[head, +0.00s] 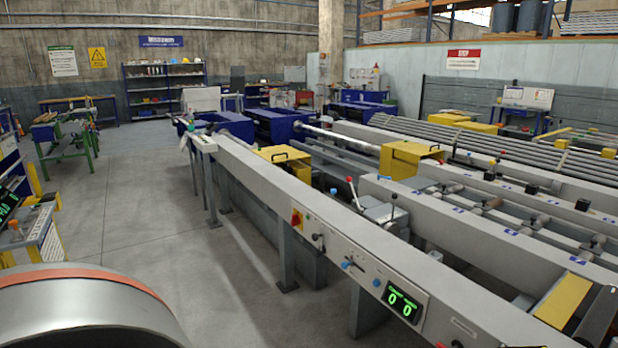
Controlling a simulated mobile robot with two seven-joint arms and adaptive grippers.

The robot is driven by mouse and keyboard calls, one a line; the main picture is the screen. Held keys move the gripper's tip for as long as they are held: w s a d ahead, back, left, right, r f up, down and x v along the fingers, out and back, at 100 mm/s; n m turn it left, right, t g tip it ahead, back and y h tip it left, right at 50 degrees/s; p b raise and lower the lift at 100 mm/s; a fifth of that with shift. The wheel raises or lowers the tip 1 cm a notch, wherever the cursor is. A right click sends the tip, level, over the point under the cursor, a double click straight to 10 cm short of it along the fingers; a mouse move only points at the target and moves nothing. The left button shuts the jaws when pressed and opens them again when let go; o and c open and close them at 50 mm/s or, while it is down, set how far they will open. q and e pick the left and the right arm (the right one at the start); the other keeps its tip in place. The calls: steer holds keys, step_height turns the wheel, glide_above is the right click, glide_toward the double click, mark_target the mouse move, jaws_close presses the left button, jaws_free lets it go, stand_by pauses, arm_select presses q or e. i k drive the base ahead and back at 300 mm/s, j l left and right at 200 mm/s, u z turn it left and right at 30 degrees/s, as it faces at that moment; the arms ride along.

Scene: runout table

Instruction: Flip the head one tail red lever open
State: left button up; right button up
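A lever with a red knob and a pale shaft (354,194) stands up from a grey housing behind the long grey beam, in the middle of the head view. It leans slightly to the left at its top. Neither of my grippers is in view.
The long grey beam (250,172) runs from back left to front right, with a control panel (350,262) and a green display (403,303) on its near side. Yellow covers (408,160) and roller tables lie beyond. The floor (130,200) to the left is mostly clear.

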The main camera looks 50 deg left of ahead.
mark_target(354, 194)
steer(key=u, duration=1.25)
steer(key=i+j, duration=0.4)
steer(key=j, duration=0.15)
steer(key=i+j, duration=0.4)
steer(key=j, duration=0.15)
steer(key=i+j, duration=0.35)
steer(key=j, duration=0.15)
steer(key=i+j, duration=0.4)
steer(key=j, duration=0.15)
steer(key=i+j, duration=0.4)
steer(key=j, duration=0.15)
steer(key=i+j, duration=0.4)
steer(key=j, duration=0.15)
